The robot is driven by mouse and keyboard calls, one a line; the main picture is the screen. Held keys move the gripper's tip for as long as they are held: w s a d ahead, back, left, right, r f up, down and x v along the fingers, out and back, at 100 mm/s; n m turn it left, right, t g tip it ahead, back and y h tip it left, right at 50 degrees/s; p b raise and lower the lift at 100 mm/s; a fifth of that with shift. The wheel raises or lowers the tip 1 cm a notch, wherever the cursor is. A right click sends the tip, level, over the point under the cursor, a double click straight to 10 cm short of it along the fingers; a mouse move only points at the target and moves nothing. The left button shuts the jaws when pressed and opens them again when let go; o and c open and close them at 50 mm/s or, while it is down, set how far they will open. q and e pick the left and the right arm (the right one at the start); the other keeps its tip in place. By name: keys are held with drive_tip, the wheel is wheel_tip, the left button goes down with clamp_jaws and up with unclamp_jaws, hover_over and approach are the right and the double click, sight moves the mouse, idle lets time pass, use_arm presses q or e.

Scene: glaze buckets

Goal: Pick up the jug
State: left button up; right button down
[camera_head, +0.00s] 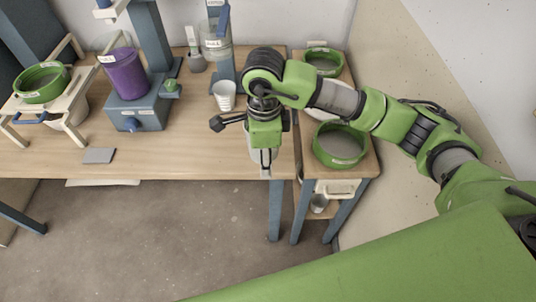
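My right arm reaches in from the right, and its gripper (265,160) points down over the front right part of the workbench. A pale vessel (256,158) stands at the bench's front edge right behind and around the fingertips. It may be the jug, but the gripper and wrist hide most of it. I cannot tell whether the fingers touch it or how far they are open. A white cup-like vessel (224,95) stands upright on the bench to the left of the wrist, apart from the gripper. My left gripper is not in view.
A purple bucket (124,74) sits on a blue-grey mixer stand (140,113). A green sieve (41,83) rests on a wooden frame at left. Green-rimmed sieves (338,146) lie on the side table. The bench (190,150) is clear at front centre.

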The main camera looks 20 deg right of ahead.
drive_tip(key=s+a+r+b, duration=0.1)
drive_tip(key=s+a+r, duration=0.1)
drive_tip(key=s, duration=0.3)
drive_tip(key=shift+a+r, duration=0.4)
drive_tip(key=shift+a, duration=0.25)
drive_tip(key=shift+s, duration=0.15)
idle(1.0)
